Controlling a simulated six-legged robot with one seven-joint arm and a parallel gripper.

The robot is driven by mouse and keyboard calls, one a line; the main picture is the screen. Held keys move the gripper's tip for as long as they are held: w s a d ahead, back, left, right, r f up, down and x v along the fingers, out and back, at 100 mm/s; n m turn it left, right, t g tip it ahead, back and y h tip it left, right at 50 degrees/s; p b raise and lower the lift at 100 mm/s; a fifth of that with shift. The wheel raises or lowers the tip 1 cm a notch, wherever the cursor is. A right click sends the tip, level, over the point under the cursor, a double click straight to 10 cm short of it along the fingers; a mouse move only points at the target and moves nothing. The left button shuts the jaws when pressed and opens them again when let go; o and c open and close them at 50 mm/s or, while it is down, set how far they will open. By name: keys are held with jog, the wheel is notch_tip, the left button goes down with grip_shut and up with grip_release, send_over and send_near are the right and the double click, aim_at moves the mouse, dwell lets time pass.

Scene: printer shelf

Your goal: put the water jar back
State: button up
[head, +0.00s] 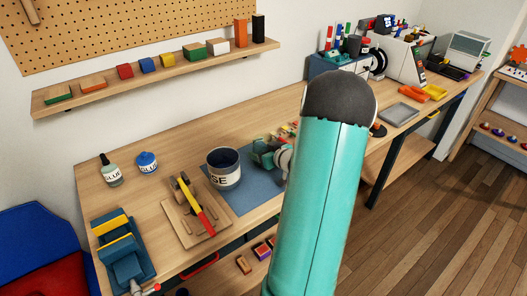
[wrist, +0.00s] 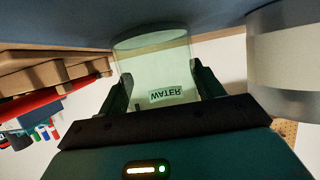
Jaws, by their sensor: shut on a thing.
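The water jar (wrist: 160,55) is clear, pale green glass with a WATER label, upside down in the wrist view. My gripper (wrist: 160,88) is shut on it, with one dark finger on each side. The jar's base is close to the blue-grey surface at the top of that view; I cannot tell whether it touches. In the head view my teal arm hides much of the bench's middle. A dark green shape (head: 263,153) beside it, over the blue mat (head: 234,198), seems to be my gripper. The jar is not clear there.
A hammer (head: 192,203) lies on a wooden board (head: 178,226). Glue (head: 111,171) and a blue-lidded pot (head: 147,163) stand at the back left.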

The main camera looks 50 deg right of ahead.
jog(key=shift+f, duration=0.15)
jog(key=o, duration=1.3)
jog(key=shift+c, duration=0.2)
jog(key=shift+r, duration=0.25)
jog(key=v, duration=1.2)
jog(key=w+a+r+g+h, duration=0.3)
jog(key=w+a+r, duration=0.7)
jog(key=a+r, duration=0.3)
jog(key=s+a+r+n+g+y, duration=0.1)
jog(key=s+a, duration=0.5)
jog(key=a, duration=0.9)
jog(key=s+a+r+n+g+y, duration=0.1)
jog(key=s+a+y, duration=0.4)
jog(key=a, duration=1)
jog(key=shift+s+r+n+g+y, duration=0.25)
jog(key=shift+s+n+g, duration=0.3)
jog(key=shift+g, duration=0.55)
